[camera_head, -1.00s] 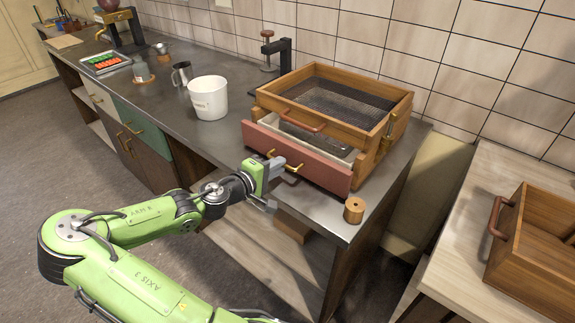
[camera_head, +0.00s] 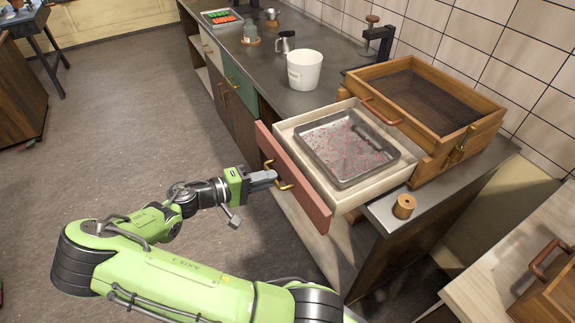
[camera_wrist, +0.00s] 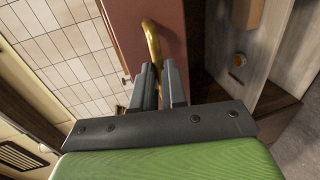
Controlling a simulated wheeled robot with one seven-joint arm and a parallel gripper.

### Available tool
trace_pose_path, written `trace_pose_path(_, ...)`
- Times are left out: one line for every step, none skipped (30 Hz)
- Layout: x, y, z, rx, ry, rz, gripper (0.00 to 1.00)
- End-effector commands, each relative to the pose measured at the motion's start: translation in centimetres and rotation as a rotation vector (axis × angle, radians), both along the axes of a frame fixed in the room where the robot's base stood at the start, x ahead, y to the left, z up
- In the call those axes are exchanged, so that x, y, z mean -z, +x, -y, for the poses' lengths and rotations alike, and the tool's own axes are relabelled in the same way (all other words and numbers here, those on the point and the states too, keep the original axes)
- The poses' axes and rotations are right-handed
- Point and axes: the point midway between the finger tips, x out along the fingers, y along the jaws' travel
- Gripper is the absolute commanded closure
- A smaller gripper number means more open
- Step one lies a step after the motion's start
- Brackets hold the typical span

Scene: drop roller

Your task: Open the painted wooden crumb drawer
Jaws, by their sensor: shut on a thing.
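The crumb drawer has a reddish painted front (camera_head: 305,190) and pale wooden sides, and is pulled well out of the wooden sieve box (camera_head: 460,150). A metal tray (camera_head: 343,180) with pinkish crumbs lies inside it. A brass handle (camera_head: 284,186) is on the drawer front; it also shows in the wrist view (camera_wrist: 151,45). My gripper (camera_head: 272,178) is shut on the handle, in front of the drawer. In the wrist view the fingers (camera_wrist: 160,85) close around the brass bar. The fingertips' exact contact is partly hidden.
A white bucket (camera_head: 304,70) and a metal jug (camera_head: 285,42) stand left of the sieve box on the grey counter. A small wooden roller (camera_head: 404,206) stands near the counter's front corner. A wooden drawer (camera_head: 548,290) sits on the pale bench at right. Floor left is clear.

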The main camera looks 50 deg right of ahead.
Motion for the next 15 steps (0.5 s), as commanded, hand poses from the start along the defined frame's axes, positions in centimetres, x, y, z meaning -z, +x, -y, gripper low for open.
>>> trace_pose_path(-0.1,0.3,-0.8,-0.001,0.003,-0.003,1.00)
trace_pose_path(-0.1,0.4,-1.2,0.000,0.003,-0.003,1.00)
trace_pose_path(0.0,0.7,-1.6,-0.001,0.003,-0.003,1.00)
trace_pose_path(0.0,0.8,-1.9,0.000,0.003,-0.002,1.00)
trace_pose_path(0.0,0.9,-2.1,0.001,0.004,-0.003,1.00)
trace_pose_path(0.0,1.0,-2.4,0.001,0.004,-0.003,1.00)
trace_pose_path(0.0,1.1,-2.6,0.002,0.004,-0.003,1.00)
trace_pose_path(0.0,1.1,-2.8,0.002,0.004,-0.003,1.00)
trace_pose_path(0.1,1.2,-3.0,0.002,0.004,-0.003,1.00)
trace_pose_path(0.1,1.3,-3.1,0.001,0.004,-0.003,1.00)
trace_pose_path(0.1,1.3,-3.2,0.002,0.004,-0.003,1.00)
trace_pose_path(0.1,1.3,-3.3,0.002,0.004,-0.003,1.00)
trace_pose_path(0.1,1.4,-3.3,0.002,0.004,-0.003,1.00)
trace_pose_path(0.1,1.4,-3.3,0.002,0.004,-0.003,1.00)
trace_pose_path(0.1,1.4,-3.4,0.002,0.004,-0.003,1.00)
